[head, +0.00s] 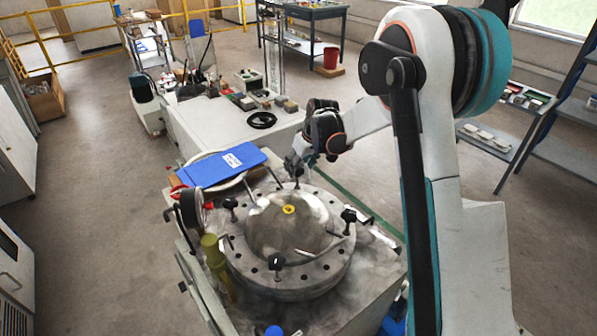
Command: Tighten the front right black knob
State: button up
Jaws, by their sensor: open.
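A round grey metal fixture (292,285) with a ring of holes sits on a bench, with a domed metal centre (285,228) and a yellow piece (289,209) on top. Black knobs stand around its rim: one at the front (276,262), one at the right (349,215) and one at the left (231,203).
A blue board (223,167) lies on the bench behind the fixture. A dial gauge (190,208) and a yellow-green post (214,257) stand at the left. A white worktop (205,125) with black parts lies beyond. A shelf (545,160) is at the right. Floor is open at the left.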

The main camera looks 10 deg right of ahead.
aim_at(297, 178)
jog(key=shift+x, duration=1.2)
jog(key=c, duration=1.1)
